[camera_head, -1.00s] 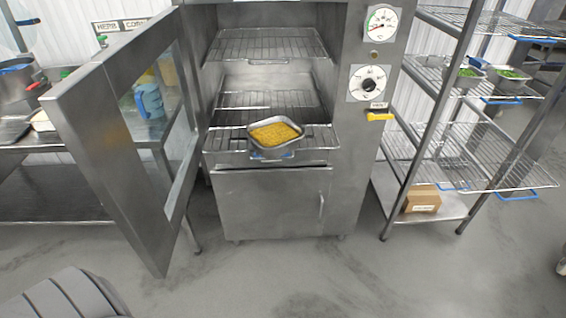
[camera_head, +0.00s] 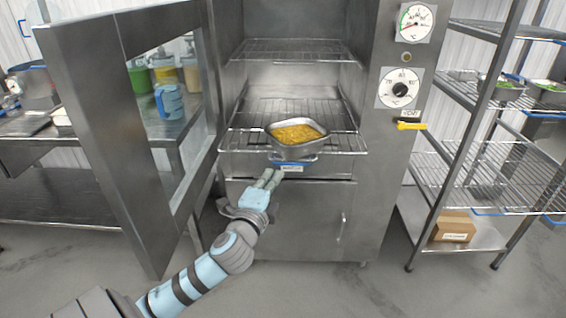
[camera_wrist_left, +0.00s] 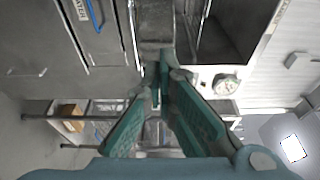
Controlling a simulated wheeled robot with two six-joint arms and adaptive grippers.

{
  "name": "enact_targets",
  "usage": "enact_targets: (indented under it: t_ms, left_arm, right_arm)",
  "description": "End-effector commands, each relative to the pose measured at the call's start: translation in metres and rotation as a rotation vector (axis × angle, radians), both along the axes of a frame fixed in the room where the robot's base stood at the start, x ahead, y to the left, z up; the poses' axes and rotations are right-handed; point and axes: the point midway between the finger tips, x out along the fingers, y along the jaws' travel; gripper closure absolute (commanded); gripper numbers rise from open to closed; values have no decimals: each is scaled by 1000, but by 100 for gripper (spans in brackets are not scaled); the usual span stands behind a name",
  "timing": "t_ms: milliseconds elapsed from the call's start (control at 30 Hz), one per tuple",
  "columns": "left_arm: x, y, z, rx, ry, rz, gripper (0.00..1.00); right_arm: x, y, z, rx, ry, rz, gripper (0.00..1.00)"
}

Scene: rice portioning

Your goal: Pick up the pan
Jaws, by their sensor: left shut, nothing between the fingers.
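The pan (camera_head: 297,138) is a metal tray filled with yellow rice. It sits on the lower wire rack of the open oven, at the rack's front edge. A blue handle (camera_head: 291,163) with a white label shows on its front. My left gripper (camera_head: 272,176) is just in front of and below the pan, near the blue handle. Its fingers are shut and empty, and I cannot tell whether they touch the pan. In the left wrist view the green fingers (camera_wrist_left: 158,85) come together at their tips. My right gripper is not in view.
The oven door (camera_head: 140,130) stands open on the left. The oven's dials (camera_head: 400,88) are on its right side. A wire shelf rack (camera_head: 470,165) with a cardboard box (camera_head: 453,227) stands at the right. The floor in front is clear.

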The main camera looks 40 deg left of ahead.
Motion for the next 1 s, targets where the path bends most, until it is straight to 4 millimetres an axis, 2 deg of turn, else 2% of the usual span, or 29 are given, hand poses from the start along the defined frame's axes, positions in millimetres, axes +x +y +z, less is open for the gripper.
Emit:
enact_targets:
  t_ms: [200, 400, 567, 867, 1000]
  left_arm:
    - [45, 18, -1, -4, -2, 1, 100]
    - [74, 30, -1, -4, -1, -1, 100]
    - [83, 34, -1, -3, 1, -1, 100]
    - [84, 34, -1, -3, 2, -2, 100]
    - [90, 38, 1, -5, 1, -2, 100]
  right_arm:
    - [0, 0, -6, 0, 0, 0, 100]
    - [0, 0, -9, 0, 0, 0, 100]
    - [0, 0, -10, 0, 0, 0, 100]
    - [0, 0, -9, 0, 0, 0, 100]
    - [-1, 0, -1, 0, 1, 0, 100]
